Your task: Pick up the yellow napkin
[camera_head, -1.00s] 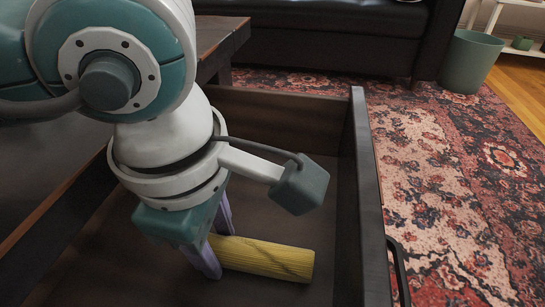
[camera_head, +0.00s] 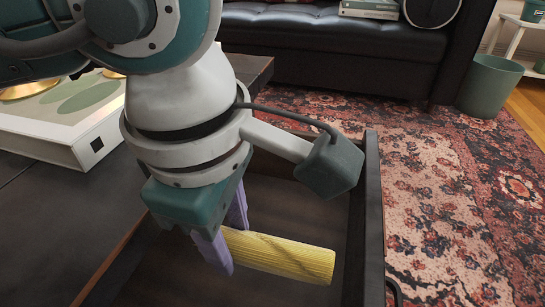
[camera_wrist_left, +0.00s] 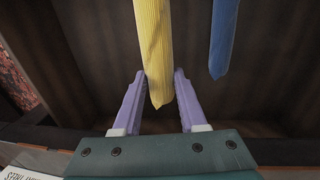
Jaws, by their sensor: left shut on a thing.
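The yellow napkin (camera_head: 285,256) is a ribbed roll. In the head view it juts to the right from between the purple fingers of my left gripper (camera_head: 230,243). The gripper is shut on it, near one end, and appears to hold it above the floor of the open drawer (camera_head: 371,190). In the left wrist view the napkin (camera_wrist_left: 153,45) runs away from between the two fingertips (camera_wrist_left: 160,82). My right gripper is not in view.
A blue strip-like thing (camera_wrist_left: 223,38) lies beside the napkin in the left wrist view. A dark table (camera_head: 60,210) with a white book (camera_head: 65,130) is at the left.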

